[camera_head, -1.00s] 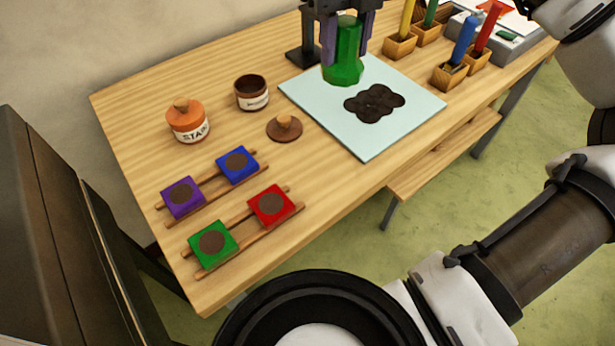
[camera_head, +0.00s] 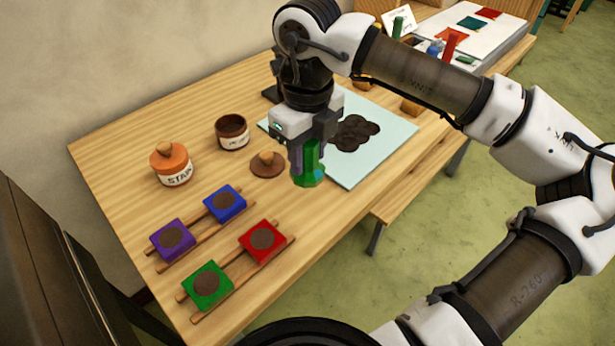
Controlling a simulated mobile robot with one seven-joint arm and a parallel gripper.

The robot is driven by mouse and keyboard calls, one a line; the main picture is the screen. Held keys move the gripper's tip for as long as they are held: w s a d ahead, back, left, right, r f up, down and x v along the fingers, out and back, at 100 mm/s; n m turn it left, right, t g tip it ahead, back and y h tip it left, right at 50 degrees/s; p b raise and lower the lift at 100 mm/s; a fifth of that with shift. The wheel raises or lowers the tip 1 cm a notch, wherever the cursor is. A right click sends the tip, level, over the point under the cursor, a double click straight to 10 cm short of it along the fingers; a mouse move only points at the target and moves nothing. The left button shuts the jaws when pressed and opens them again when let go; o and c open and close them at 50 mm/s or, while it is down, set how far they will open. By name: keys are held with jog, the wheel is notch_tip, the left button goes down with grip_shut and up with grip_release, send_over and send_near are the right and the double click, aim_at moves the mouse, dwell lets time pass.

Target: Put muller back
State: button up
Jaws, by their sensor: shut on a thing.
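My gripper (camera_head: 307,152) is shut on a green, faceted piece (camera_head: 308,174), which looks like the muller. It is held upright near the front left edge of the pale blue slab (camera_head: 358,172); its height above the table is hard to tell. The gripper covers its upper part. A dark patch of stain (camera_head: 354,133) lies on the slab. A dark stand (camera_head: 271,93) shows behind my gripper, mostly hidden by it.
An orange-lidded stain jar (camera_head: 171,164), an open jar (camera_head: 232,132) and a brown knobbed lid (camera_head: 267,165) stand to the left. Purple (camera_head: 171,240), blue (camera_head: 225,203), green (camera_head: 207,285) and red (camera_head: 262,240) blocks rest on wooden rails. The table's front strip is clear.

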jog(key=shift+f+p, duration=0.3)
jog(key=shift+f, duration=3.2)
jog(key=shift+f, duration=0.15)
jog(key=o, duration=1.1)
notch_tip(320, 180, up, 12)
jog(key=shift+r+b, duration=0.15)
jog(key=shift+b, duration=0.4)
